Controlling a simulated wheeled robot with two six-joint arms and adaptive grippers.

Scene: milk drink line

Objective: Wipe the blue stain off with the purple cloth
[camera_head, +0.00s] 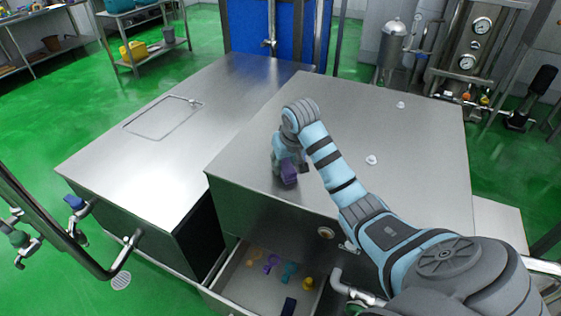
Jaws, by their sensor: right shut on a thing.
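My right arm reaches in from the right, and my right gripper (284,168) points down at the top of the right steel cabinet (400,140). It is shut on the purple cloth (289,173), which shows as a small folded purple block at or just above the steel top, near its left front part. I cannot tell whether the cloth touches the surface. No blue stain can be made out on the visible steel; the gripper and arm hide part of the top. My left gripper is not in view.
An open drawer (238,280) below the top holds several small coloured things and a dark blue block (289,306). Two small white knobs (371,159) (401,105) stand on the top. A second steel counter (150,160) lies to the left. Pipes stand at the front left.

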